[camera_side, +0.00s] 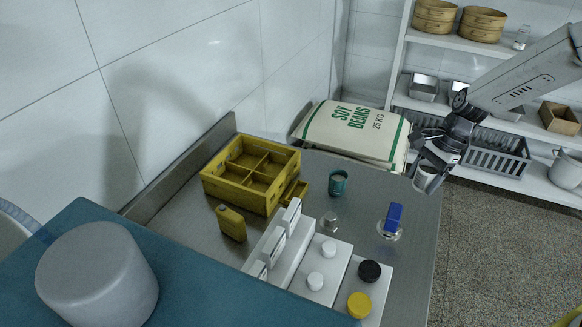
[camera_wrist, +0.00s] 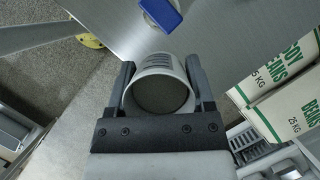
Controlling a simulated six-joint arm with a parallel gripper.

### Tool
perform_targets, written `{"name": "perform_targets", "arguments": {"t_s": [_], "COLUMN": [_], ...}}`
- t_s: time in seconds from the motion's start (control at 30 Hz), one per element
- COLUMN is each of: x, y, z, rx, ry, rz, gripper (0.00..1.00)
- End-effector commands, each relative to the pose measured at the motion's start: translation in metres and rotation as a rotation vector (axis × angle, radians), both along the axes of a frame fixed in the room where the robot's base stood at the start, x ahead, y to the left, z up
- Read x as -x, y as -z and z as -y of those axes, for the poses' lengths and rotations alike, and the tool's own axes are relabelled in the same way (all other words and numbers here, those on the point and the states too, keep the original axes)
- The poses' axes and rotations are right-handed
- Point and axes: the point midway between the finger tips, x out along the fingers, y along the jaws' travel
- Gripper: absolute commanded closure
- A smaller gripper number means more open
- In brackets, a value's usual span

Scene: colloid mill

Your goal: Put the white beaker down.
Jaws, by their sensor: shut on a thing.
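My gripper (camera_side: 428,166) is shut on the white beaker (camera_side: 425,180) at the right edge of the steel table (camera_side: 413,222). In the wrist view the beaker (camera_wrist: 160,88) sits between the two dark fingers, its open mouth facing the camera and its inside dark grey. In the side view the beaker hangs a little tilted, beside or just over the table's edge. I cannot tell its exact height above the tabletop.
A blue-handled item (camera_side: 392,219) stands on the table near the beaker. A soy beans sack (camera_side: 352,133) lies behind. A green cup (camera_side: 338,182), a small clear vessel (camera_side: 330,221), a yellow crate (camera_side: 250,174) and white boxes with knobs (camera_side: 320,272) stand left. Shelves (camera_side: 485,110) are behind right.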

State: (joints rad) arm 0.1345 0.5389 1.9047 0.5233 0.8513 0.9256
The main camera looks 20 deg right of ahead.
Motion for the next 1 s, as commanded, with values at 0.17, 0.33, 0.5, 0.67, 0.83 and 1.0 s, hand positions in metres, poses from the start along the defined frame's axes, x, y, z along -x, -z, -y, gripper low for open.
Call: {"name": "perform_targets", "arguments": {"t_s": [0.17, 0.33, 0.5, 0.67, 0.83, 1.0], "x": [0.0, 0.0, -0.001, -0.001, -0.002, -0.018], "y": [0.0, -0.004, -0.018, -0.035, -0.052, -0.05], "z": [0.0, 0.0, 0.0, 0.0, -0.002, -0.02], "rx": [0.0, 0.0, 0.001, 0.0, 0.001, 0.0], "ry": [0.0, -0.001, -0.001, 0.0, -0.001, 0.012], "rz": [0.0, 0.001, 0.004, 0.002, 0.001, -0.001], "gripper": [1.0, 1.0, 1.0, 1.0, 1.0, 1.0]}}
